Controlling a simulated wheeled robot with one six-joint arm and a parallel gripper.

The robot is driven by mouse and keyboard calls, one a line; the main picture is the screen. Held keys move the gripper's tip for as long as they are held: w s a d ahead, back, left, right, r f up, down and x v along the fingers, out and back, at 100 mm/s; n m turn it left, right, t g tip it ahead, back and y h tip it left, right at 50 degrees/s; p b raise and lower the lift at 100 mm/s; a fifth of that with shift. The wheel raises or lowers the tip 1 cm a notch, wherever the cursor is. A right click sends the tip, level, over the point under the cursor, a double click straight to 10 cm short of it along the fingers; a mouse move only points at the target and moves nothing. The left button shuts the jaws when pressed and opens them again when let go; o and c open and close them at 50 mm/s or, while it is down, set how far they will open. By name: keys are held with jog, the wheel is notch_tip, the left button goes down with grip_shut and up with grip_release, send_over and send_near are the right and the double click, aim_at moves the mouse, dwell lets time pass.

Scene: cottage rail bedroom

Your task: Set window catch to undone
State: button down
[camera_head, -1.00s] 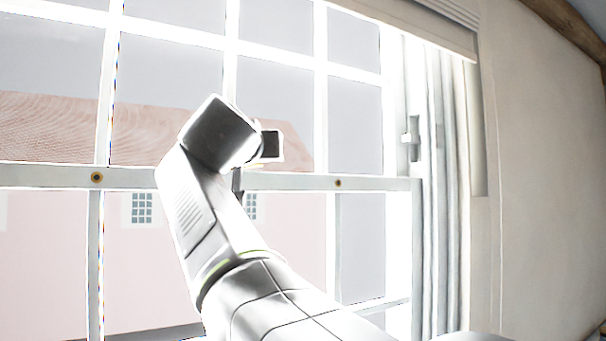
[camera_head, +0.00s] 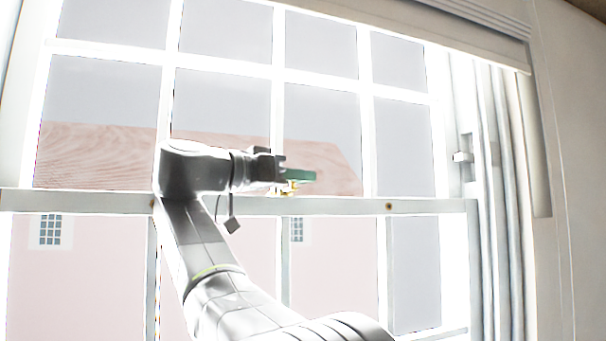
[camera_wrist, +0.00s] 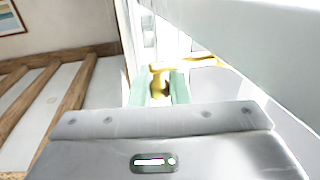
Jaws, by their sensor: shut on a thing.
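The window catch (camera_wrist: 160,82) is a small brass fitting on the window's meeting rail. In the wrist view it lies between the two green fingertips of my gripper (camera_wrist: 158,90), and a brass arm (camera_wrist: 200,62) reaches to the right from it. In the head view my gripper (camera_head: 300,176) is at the rail, with the brass catch (camera_head: 290,187) just under its green finger. My gripper is shut on the catch. Part of the catch is hidden by the fingers, and I cannot tell its exact setting.
The white meeting rail (camera_head: 425,206) runs across the sash window, with small round brass fittings (camera_head: 389,206) on it. A white side frame (camera_head: 465,158) and wall (camera_head: 570,150) stand to the right. A rolled blind (camera_head: 450,40) hangs above.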

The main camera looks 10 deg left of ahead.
jog(key=shift+s+a+m+g+h, duration=0.2)
jog(key=shift+m+g+h, duration=0.1)
jog(key=shift+h, duration=0.1)
jog(key=c, duration=1.7)
grip_release()
jog(key=shift+o, duration=1.3)
jog(key=shift+s+a, duration=0.4)
jog(key=shift+w+d, duration=0.2)
jog(key=v, duration=1.4)
jog(key=shift+d, duration=0.1)
jog(key=x, duration=1.4)
